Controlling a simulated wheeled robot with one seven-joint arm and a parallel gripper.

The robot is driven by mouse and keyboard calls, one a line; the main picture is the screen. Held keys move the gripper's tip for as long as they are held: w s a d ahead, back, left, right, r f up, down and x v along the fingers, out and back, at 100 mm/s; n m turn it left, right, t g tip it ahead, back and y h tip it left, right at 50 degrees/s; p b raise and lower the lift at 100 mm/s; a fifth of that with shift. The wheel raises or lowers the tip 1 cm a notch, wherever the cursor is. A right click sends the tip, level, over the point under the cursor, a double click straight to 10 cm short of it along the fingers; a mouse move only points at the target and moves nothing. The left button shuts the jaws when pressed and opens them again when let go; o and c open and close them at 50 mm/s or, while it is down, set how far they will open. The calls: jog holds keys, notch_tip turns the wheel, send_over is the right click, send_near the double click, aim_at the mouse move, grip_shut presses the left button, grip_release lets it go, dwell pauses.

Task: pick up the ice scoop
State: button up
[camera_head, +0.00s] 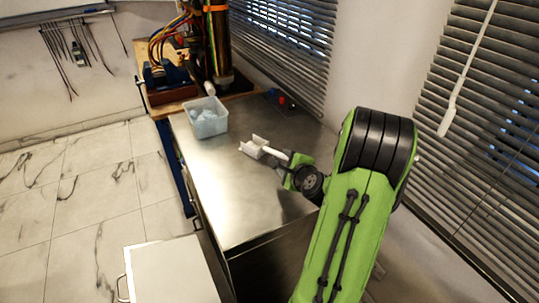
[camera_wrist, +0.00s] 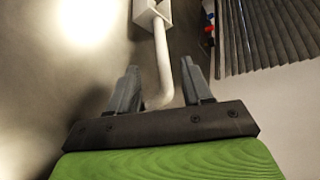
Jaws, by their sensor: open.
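The white ice scoop lies on the steel counter, its boxy head (camera_head: 254,147) to the left and its handle (camera_head: 276,154) toward my gripper. In the wrist view, the scoop's head (camera_wrist: 152,12) is at the top edge, partly cut off, and its bent white handle (camera_wrist: 164,62) runs down between my fingers. My gripper (camera_wrist: 166,86) is open, with one grey finger on each side of the handle's end. In the head view, my gripper (camera_head: 289,168) is at the handle end, low over the counter. Whether the fingers touch the handle cannot be told.
A translucent bin (camera_head: 207,118) with pale contents stands at the counter's far left. The steel counter (camera_head: 235,195) is bare in front of the scoop. Window blinds (camera_head: 275,50) rise behind it. Small red and blue items (camera_head: 283,99) lie near the back edge.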

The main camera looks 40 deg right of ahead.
aim_at(276, 154)
jog(key=x, duration=0.8)
jog(key=shift+w+d+b, duration=0.1)
jog(key=shift+w+b, duration=0.15)
jog(key=shift+b, duration=0.15)
jog(key=shift+s+r, duration=0.1)
jog(key=shift+c, duration=0.3)
grip_shut()
